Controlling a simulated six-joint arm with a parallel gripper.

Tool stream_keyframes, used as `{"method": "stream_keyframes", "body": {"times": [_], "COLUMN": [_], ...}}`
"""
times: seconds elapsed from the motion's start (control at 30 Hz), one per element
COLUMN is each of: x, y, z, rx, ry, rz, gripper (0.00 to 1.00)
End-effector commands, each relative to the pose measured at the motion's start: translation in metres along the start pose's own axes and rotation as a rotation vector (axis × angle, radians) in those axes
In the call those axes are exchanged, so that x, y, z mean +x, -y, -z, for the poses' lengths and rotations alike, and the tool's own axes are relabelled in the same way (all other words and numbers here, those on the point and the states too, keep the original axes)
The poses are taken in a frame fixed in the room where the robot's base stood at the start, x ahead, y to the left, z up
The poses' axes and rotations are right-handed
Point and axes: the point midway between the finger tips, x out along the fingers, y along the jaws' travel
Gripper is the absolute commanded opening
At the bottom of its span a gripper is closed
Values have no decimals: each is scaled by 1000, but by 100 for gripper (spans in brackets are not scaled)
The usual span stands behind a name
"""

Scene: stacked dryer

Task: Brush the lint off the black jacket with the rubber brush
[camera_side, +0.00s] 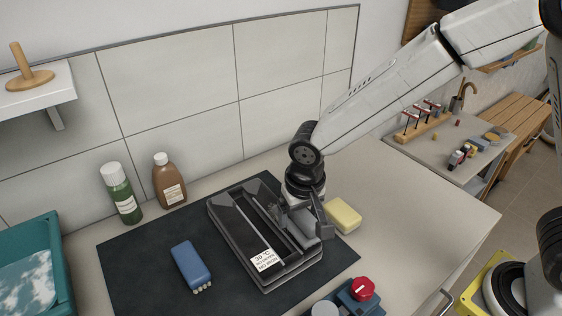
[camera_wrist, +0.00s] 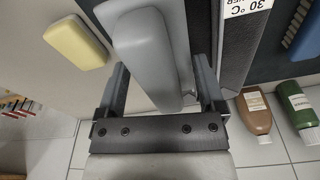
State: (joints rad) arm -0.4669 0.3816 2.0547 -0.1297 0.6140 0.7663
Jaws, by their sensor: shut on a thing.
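I cannot tell whether this piece touches the black item. Lint cannot be made out.
A yellow block (camera_side: 343,215) lies right of my gripper. A green bottle (camera_side: 121,194) and a brown bottle (camera_side: 169,181) stand by the tiled wall. A teal basin (camera_side: 58,249) is at the left. A red-topped blue object (camera_side: 361,291) is in front.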

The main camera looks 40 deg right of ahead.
Motion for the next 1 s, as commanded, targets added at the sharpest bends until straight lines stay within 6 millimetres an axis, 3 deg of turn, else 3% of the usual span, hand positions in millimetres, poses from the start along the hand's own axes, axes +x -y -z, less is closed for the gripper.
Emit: {"method": "stream_keyframes", "body": {"times": [0.23,0.27,1.0], "x": [29,29,37], "y": [0,1,13], "z": [-2,2,68], "rx": [1,2,1], "ry": [3,0,1], "rz": [-3,0,-1], "gripper": [41,32,32]}}
